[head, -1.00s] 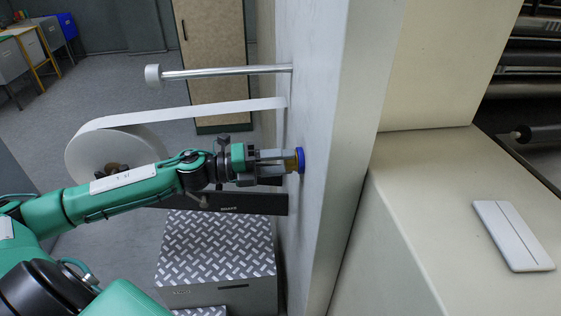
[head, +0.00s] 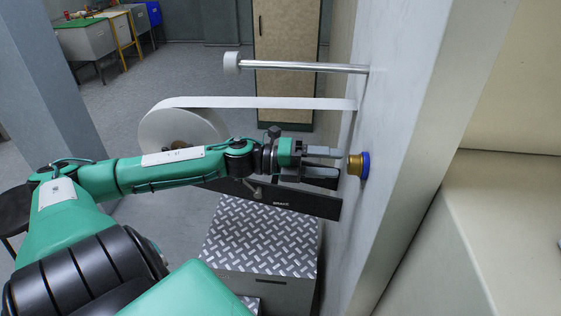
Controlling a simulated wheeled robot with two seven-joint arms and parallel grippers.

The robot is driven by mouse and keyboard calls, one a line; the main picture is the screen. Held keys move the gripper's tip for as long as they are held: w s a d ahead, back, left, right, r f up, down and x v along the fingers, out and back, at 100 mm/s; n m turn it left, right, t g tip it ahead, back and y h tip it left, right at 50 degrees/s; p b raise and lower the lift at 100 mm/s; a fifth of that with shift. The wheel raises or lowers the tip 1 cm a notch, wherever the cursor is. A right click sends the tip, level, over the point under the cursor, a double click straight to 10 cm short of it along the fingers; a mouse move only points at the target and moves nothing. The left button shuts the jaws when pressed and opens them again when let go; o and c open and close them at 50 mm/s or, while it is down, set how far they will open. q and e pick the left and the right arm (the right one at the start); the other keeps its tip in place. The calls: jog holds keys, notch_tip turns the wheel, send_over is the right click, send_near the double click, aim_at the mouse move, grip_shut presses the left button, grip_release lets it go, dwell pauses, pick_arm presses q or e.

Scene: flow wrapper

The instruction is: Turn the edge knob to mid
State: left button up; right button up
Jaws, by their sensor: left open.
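The edge knob (head: 356,165) is a brass-coloured cylinder on a blue round base, mounted on the pale machine side wall (head: 385,120). My left gripper (head: 338,162) points right at the knob from its left side. Its jaws are open, with the fingertips just short of the knob and a small gap to it. Any pointer or scale mark on the knob is too small to read. My right gripper is not in view.
A white film roll (head: 185,132) with its web runs above my left arm. A metal bar (head: 300,66) sticks out higher up. A dark bar (head: 275,200) lies just below the gripper, over a tread-plate step (head: 262,235). A cabinet (head: 287,65) stands behind.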

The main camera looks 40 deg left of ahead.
pick_arm(q)
jog(key=v, duration=1)
dwell(0.5)
jog(key=shift+s+a, duration=0.1)
dwell(0.4)
